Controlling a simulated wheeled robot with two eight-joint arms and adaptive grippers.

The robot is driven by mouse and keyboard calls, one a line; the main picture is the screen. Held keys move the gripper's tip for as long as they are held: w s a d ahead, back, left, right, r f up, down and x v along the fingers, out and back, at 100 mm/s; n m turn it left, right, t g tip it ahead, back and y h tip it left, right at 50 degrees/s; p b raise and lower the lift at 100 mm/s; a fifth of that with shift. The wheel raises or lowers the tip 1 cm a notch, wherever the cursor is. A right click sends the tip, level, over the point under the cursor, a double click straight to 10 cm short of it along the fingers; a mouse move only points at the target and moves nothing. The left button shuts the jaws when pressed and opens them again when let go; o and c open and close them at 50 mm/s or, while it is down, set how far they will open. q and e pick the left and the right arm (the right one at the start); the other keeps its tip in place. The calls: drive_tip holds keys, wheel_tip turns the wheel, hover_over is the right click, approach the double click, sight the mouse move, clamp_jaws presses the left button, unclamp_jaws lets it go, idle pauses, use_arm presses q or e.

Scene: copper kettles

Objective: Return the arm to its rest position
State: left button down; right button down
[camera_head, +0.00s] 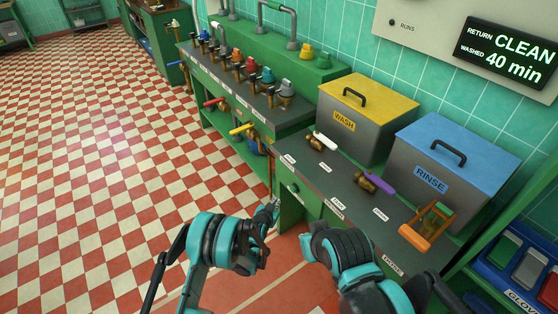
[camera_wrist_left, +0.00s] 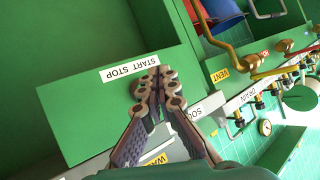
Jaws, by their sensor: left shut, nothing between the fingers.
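My left gripper (camera_head: 274,207) is at the end of the teal and black arm that comes in from the lower left. It is beside the front of the grey-topped counter (camera_head: 300,173), low near the green cabinet side. In the left wrist view the left gripper (camera_wrist_left: 155,78) is shut with nothing between its fingers. Its tips are in front of a green panel (camera_wrist_left: 85,110) with a START STOP label (camera_wrist_left: 130,68). My right arm shows at the bottom middle, but its gripper is not in view.
A WASH box (camera_head: 345,122) with a yellow lid and a RINSE box (camera_head: 430,178) with a blue lid stand on the counter. A white-handled valve (camera_head: 324,140), a purple-handled valve (camera_head: 378,183) and an orange clamp (camera_head: 428,228) lie in front. The checkered floor (camera_head: 110,150) at left is clear.

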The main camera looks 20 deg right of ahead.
use_arm(q)
drive_tip(key=s+a+r+n+g+y, duration=0.1)
drive_tip(key=a+r+n, duration=0.1)
drive_tip(key=a+r, duration=0.75)
drive_tip(key=s+a+r+n+y, duration=0.15)
drive_tip(key=a+r, duration=0.45)
drive_tip(key=r, duration=0.7)
drive_tip(key=s+a+r+n+y, duration=0.2)
drive_tip(key=s+a+r, duration=0.6)
drive_tip(key=s+a, duration=0.2)
drive_tip(key=s+a+n+g, duration=0.1)
drive_tip(key=s+a, duration=0.2)
drive_tip(key=s, duration=0.4)
drive_tip(key=s+a+n+y, duration=0.1)
drive_tip(key=s+a, duration=0.3)
drive_tip(key=s, duration=0.3)
drive_tip(key=s+a+f+n+g+y, duration=0.1)
drive_tip(key=s+a, duration=0.3)
drive_tip(key=s, duration=0.4)
drive_tip(key=shift+n+g, duration=0.3)
drive_tip(key=shift+n, duration=0.05)
